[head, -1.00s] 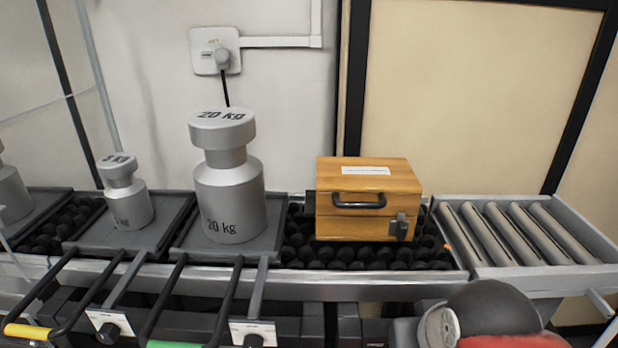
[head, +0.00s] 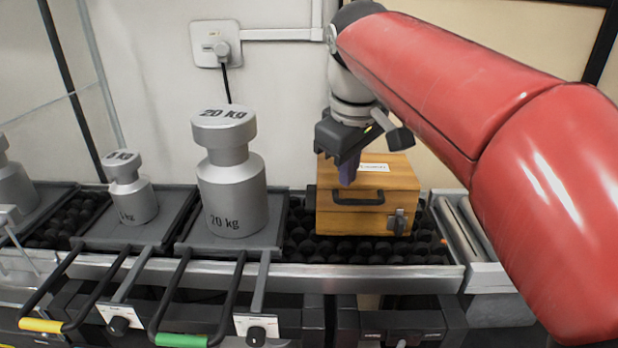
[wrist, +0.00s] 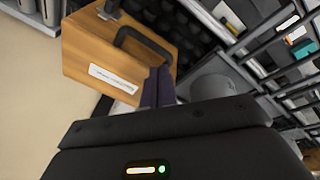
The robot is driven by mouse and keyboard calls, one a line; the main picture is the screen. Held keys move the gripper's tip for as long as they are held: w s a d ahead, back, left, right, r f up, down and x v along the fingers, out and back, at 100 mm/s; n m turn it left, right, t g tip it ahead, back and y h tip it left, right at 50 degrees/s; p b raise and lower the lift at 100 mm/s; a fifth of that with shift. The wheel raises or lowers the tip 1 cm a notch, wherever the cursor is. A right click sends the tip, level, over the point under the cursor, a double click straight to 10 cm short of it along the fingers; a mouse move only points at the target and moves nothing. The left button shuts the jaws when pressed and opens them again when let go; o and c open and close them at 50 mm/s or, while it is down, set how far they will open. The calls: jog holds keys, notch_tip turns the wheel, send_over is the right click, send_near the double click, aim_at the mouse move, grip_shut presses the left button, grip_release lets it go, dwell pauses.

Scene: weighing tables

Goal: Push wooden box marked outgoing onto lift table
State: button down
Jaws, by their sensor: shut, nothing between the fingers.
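The wooden box (head: 392,197) has a black handle, a metal latch and a white label on top, too small to read. It sits on the black ball-transfer bed to the right of the large 20 kg weight. My gripper (head: 348,174) is shut and empty, pointing down at the box's left side near the top. Whether it touches the box I cannot tell. In the wrist view the box (wrist: 98,50) lies just beyond the dark fingers (wrist: 158,88). The roller table (head: 470,222) at the right of the bed is partly hidden by my red arm.
The 20 kg weight (head: 232,195) stands on a grey plate left of the box, with a smaller weight (head: 133,198) farther left. Black ball rollers (head: 330,251) surround the box. A metal rail (head: 380,280) runs along the front. A wall socket (head: 214,45) is behind.

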jog(key=w+a+r+n+g, duration=0.2)
jog(key=w+a+n, duration=0.2)
jog(key=w+a, duration=0.3)
jog(key=n+b, duration=0.3)
send_near(310, 196)
jog(key=shift+g, duration=0.4)
jog(key=a+f, duration=0.1)
jog(key=f, duration=0.1)
jog(key=a+f, duration=0.1)
jog(key=f, duration=0.1)
jog(key=w+a+f, duration=0.1)
jog(key=a+f, duration=0.1)
jog(key=shift+f, duration=0.25)
jog(key=d, duration=0.2)
jog(key=shift+s+d+r, duration=0.15)
jog(key=shift+d, duration=0.15)
jog(key=shift+d+n, duration=0.3)
jog(key=shift+d, duration=0.35)
